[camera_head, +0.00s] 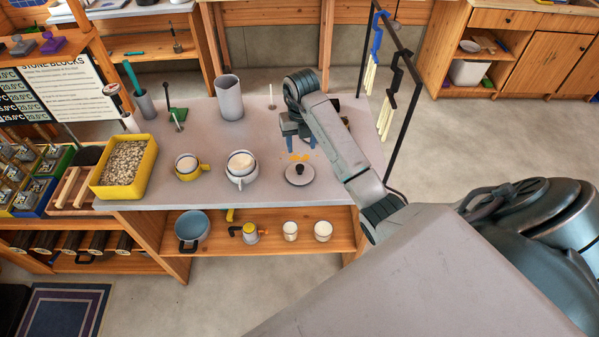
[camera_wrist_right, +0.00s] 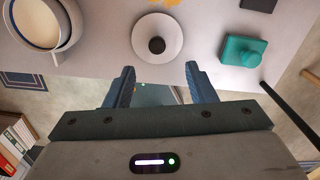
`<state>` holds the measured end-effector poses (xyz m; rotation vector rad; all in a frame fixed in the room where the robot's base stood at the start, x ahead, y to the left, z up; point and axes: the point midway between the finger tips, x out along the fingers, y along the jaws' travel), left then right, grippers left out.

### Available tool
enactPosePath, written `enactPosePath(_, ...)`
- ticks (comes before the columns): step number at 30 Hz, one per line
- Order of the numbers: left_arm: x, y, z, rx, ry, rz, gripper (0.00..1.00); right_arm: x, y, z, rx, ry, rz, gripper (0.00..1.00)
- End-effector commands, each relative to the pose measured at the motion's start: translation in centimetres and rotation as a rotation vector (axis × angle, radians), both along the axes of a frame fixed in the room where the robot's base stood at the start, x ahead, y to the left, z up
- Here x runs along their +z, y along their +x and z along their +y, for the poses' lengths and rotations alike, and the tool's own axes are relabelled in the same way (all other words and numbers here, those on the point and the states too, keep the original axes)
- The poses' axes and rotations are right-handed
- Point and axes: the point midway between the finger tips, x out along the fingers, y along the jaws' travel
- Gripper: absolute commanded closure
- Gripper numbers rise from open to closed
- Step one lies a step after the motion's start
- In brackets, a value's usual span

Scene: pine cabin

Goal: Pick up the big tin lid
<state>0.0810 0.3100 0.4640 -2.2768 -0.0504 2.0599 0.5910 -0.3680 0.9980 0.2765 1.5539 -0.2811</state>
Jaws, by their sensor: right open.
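A round, pale grey lid (camera_head: 299,178) with a black knob lies flat near the front edge of the grey table, right of the white pots. It also shows in the right wrist view (camera_wrist_right: 142,36), top centre, knob up. My right gripper (camera_head: 299,146) is open and empty, just behind the lid in the head view. In the right wrist view its two fingertips (camera_wrist_right: 160,68) are spread wide, with the lid beyond them and apart from them. My left gripper is in neither view.
A yellow tray of pebbles (camera_head: 104,192) is at the left. A grey cylinder (camera_head: 229,98) stands behind. A teal block (camera_wrist_right: 243,50) is near the lid. A black rack (camera_head: 402,113) rises at right.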

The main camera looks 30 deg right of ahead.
Motion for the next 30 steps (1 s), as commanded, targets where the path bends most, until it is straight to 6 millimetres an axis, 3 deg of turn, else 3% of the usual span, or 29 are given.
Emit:
enactPosePath(1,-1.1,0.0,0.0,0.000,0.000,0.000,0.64,-1.1,0.0,0.0,0.001,0.001,0.000,0.50)
enactPosePath(9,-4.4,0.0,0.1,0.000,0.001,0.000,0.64,-4.5,0.0,0.1,0.002,0.002,-0.002,0.50)
enactPosePath(17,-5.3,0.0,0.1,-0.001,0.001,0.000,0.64,-5.4,0.0,0.1,0.002,0.002,-0.002,0.50)
enactPosePath(25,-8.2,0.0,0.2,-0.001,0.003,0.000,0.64,-8.4,0.0,0.5,0.002,0.002,-0.002,0.50)
enactPosePath(30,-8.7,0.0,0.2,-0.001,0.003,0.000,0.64,-10.1,0.0,0.5,0.002,0.002,0.000,0.50)
